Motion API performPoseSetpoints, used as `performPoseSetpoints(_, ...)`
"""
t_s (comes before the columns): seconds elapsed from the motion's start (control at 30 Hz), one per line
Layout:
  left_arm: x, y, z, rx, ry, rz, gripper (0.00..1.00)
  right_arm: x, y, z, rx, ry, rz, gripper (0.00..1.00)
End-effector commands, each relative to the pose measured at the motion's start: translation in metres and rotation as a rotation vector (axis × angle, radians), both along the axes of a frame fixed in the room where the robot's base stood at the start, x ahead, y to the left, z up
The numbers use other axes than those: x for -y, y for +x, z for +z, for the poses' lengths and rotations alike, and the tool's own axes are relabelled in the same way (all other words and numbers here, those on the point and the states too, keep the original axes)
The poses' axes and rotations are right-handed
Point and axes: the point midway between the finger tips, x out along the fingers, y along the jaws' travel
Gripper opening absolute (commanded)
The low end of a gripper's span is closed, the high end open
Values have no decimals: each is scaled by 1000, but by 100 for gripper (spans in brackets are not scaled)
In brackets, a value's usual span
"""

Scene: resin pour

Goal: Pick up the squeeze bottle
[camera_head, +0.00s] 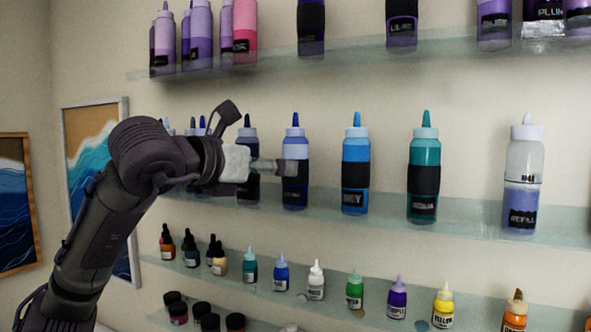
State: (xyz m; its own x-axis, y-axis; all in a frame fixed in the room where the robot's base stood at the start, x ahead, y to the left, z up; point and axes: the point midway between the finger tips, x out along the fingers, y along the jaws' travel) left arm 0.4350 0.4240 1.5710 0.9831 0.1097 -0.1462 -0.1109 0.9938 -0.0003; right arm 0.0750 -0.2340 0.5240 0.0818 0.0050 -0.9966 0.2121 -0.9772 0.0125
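Several squeeze bottles stand upright on the middle glass shelf. My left gripper (285,168) reaches in from the left at this shelf. Its tip overlaps the front of a dark blue squeeze bottle (295,191); I cannot tell whether it touches it. A darker bottle (248,188) is partly hidden behind the gripper. To the right stand a bright blue bottle (355,172), a teal bottle (424,180) and a clear bottle with pale violet content (522,190). The frame does not show which bottle is meant. The gripper's opening is not clear from this side. My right gripper is not in view.
The middle shelf (470,212) has gaps between its bottles. The upper shelf (400,56) holds purple and pink bottles. The lower shelf (385,292) carries small paint bottles, with dark jars (235,321) below. Framed pictures (80,150) hang at left.

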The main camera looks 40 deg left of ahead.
Motion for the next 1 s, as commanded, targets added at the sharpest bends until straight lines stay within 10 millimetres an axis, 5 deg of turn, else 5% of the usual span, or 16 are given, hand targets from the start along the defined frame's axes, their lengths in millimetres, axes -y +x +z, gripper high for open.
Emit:
performPoseSetpoints(0.17,-2,24,-3,-2,0,-1,83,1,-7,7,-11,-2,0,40)
performPoseSetpoints(0.6,-12,71,-12,-4,-2,-1,83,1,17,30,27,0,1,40)
performPoseSetpoints(0.93,-13,78,-16,0,0,0,83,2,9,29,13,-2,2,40)
performPoseSetpoints(1.0,-13,78,-15,1,0,0,71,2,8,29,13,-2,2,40)
